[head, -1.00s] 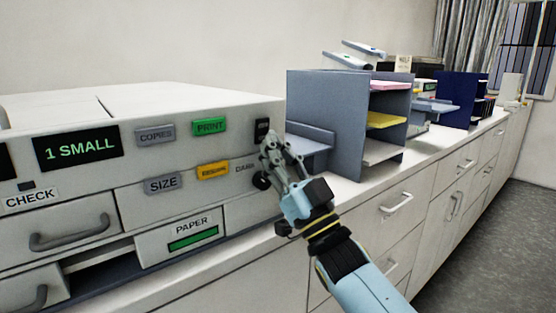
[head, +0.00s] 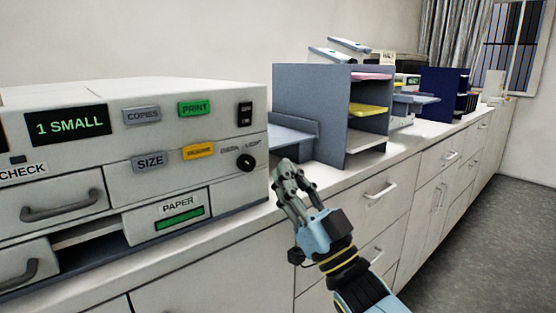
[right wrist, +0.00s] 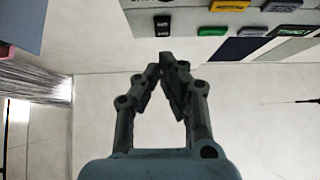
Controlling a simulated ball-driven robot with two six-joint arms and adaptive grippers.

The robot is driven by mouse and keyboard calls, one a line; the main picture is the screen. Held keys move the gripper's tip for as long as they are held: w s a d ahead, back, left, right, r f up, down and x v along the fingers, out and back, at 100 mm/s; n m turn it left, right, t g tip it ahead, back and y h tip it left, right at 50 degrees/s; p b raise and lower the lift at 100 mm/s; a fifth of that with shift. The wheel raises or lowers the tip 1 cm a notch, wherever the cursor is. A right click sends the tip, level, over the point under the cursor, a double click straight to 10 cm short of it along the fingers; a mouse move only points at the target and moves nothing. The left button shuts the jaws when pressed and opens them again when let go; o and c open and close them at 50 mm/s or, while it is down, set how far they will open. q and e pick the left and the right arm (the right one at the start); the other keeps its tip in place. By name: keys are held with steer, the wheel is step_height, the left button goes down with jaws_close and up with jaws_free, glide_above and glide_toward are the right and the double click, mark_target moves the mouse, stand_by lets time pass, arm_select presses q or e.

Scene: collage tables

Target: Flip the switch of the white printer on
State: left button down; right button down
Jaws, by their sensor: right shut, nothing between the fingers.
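The white printer (head: 235,199) stands on the counter at the left of the head view. Its display (head: 66,124) reads "1 SMALL" in green. A small black switch (head: 245,114) is at the upper right of its front, above a round black knob (head: 246,163). The switch also shows in the right wrist view (right wrist: 162,24); I cannot tell which way it is set. My right gripper (head: 286,165) is in front of the counter, right of and below the switch, apart from the printer. Its fingers (right wrist: 160,60) are closed together and empty. My left gripper is not in view.
A grey paper organiser (head: 308,110) with pink and yellow sheets stands right of the printer. A dark blue file holder (head: 441,94) is farther along the counter. Drawers with handles (head: 381,191) line the counter front. The floor (head: 490,220) at the right is clear.

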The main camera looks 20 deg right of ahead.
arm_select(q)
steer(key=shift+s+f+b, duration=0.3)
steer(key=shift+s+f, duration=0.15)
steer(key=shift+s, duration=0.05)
arm_select(e)
steer(key=v, duration=0.3)
steer(key=shift+w+a+f, duration=0.1)
steer(key=shift+w+f, duration=0.05)
